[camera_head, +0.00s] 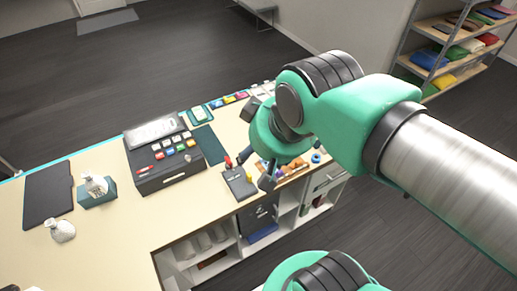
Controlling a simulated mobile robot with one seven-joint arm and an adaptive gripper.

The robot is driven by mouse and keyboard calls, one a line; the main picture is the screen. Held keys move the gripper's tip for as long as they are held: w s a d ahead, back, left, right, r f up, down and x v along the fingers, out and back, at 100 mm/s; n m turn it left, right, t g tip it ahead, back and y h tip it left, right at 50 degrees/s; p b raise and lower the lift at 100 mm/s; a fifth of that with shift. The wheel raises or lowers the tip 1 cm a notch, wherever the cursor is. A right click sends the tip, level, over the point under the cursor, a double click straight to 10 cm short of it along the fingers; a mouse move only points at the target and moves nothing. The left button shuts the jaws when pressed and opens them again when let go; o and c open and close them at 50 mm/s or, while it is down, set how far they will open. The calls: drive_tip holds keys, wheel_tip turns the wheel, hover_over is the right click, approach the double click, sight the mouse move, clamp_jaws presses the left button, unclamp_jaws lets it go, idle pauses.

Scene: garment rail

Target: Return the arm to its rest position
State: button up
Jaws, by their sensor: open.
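My arm, green with dark joints and a silver link, reaches in from the right edge and bends down over the counter. My gripper (257,171) is at its end, above the right part of the counter (110,237). Its dark fingers are small here and partly hidden by the wrist. The jaws are open, and I see nothing held between them. A dark box with a label (239,183) shows just left of and below the fingers; I cannot tell the exact gap.
A cash register (163,168) stands mid-counter. A dark mat (48,193), a tissue box (97,195) and a small bag (62,231) are at the left. Small colourful items line the back edge. A shelf of folded clothes (455,45) stands back right. Dark floor behind is mostly clear.

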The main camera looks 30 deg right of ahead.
idle(0.3)
wheel_tip(320, 180, down, 17)
drive_tip(key=b, duration=1.6)
drive_tip(key=shift+r+b, duration=0.15)
drive_tip(key=shift+b, duration=0.2)
